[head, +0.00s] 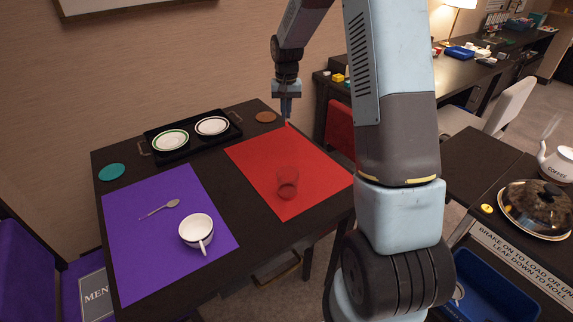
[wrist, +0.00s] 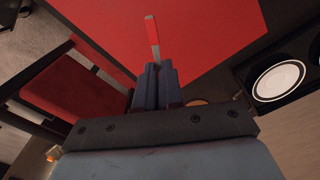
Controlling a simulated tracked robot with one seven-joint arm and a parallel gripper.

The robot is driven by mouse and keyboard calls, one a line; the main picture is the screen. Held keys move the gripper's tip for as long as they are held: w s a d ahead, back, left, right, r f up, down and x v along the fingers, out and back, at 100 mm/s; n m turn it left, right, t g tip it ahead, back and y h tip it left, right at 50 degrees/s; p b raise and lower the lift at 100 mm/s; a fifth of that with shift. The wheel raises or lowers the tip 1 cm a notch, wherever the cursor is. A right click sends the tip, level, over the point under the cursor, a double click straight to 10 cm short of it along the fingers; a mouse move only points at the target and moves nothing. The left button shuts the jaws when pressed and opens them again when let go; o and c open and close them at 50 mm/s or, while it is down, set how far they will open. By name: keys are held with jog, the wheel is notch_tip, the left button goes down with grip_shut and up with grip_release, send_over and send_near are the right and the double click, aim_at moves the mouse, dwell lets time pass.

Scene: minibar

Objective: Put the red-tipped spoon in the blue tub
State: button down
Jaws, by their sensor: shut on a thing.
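My gripper (head: 286,112) hangs above the back edge of the red mat. In the wrist view my gripper (wrist: 156,82) is shut on the red-tipped spoon (wrist: 152,32). The spoon's red end sticks out past the fingers, with a short silver part behind it; the rest is hidden. In the head view only a tiny bit of it shows below the fingertips. A blue tub (head: 495,288) is at the lower right, in the trolley beside my arm, partly hidden. A whitish item shows at its left edge.
A glass (head: 288,183) stands on the red mat (head: 255,160). A plain spoon (head: 160,209) and a white cup (head: 196,231) are on the purple mat (head: 135,270). A black tray (head: 157,157) holds two plates. A lidded pan (head: 538,208) and coffee pot (head: 558,163) stand near the tub.

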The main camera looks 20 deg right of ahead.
jog(key=s+d+f+n, duration=0.2)
jog(key=s+n, duration=0.4)
jog(key=s, duration=2)
send_near(298, 168)
jog(key=s+f, duration=0.1)
jog(key=s, duration=0.1)
jog(key=s+a+f, duration=0.1)
jog(key=s, duration=0.1)
jog(key=shift+a+f, duration=0.15)
jog(key=shift+f, duration=0.05)
jog(key=shift+w+f, duration=0.5)
jog(key=shift+f, duration=1.65)
jog(key=shift+f, duration=0.1)
jog(key=c, duration=1.3)
grip_release()
